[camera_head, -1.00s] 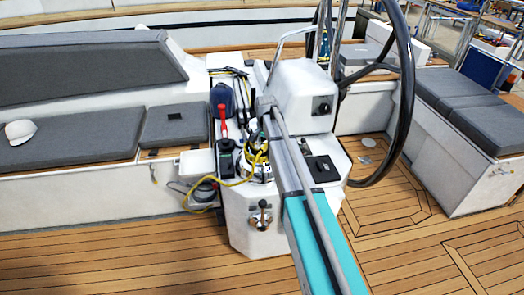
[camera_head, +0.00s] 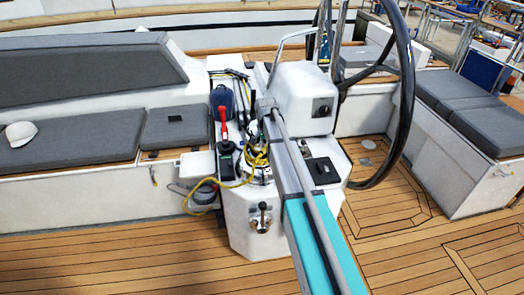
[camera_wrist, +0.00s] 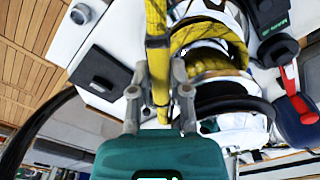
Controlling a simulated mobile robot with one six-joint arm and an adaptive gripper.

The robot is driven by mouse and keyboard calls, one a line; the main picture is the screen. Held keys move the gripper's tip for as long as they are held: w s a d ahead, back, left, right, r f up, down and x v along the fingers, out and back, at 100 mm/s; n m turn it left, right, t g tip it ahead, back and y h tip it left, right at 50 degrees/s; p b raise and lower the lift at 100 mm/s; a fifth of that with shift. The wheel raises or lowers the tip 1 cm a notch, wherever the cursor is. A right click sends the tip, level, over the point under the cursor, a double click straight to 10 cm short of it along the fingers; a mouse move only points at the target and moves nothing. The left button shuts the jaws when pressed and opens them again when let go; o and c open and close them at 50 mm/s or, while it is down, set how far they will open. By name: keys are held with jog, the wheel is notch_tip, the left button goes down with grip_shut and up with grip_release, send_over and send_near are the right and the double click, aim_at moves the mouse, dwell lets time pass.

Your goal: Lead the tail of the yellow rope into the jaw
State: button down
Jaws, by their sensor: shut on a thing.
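The yellow rope (camera_wrist: 157,45) runs down between my gripper's fingers (camera_wrist: 160,88) in the wrist view, and the gripper is shut on it. To the right, the winch (camera_wrist: 215,75) carries yellow turns on its drum, with a dark ring beside them. The gripped rope is close beside the drum. In the head view the winch (camera_head: 259,174) stands on the white console left of my arm, with rope (camera_head: 222,183) leading off left. My gripper is hard to make out there. I cannot clearly see the jaw's slot.
A black-and-chrome lever (camera_head: 262,214) is on the console front. A black steering wheel (camera_head: 408,90) stands to the right. The teak floor (camera_head: 130,262) is clear.

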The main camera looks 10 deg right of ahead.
jog(key=a+m, duration=0.2)
jog(key=shift+w+a+m, duration=0.15)
jog(key=shift+a+m, duration=0.15)
jog(key=shift+a, duration=0.1)
dwell(0.4)
jog(key=shift+w+a+m, duration=0.25)
jog(key=shift+a+m, duration=0.3)
jog(key=shift+m, duration=0.15)
jog(key=shift+w+a+m, duration=0.2)
jog(key=shift+a+m, duration=0.35)
jog(key=shift+m, duration=0.15)
jog(key=shift+w+a+m, duration=0.35)
jog(key=shift+a+m, duration=0.2)
jog(key=shift+m, duration=0.1)
jog(key=shift+w+a+m, duration=0.3)
jog(key=shift+a+m, duration=0.25)
jog(key=shift+m, duration=0.1)
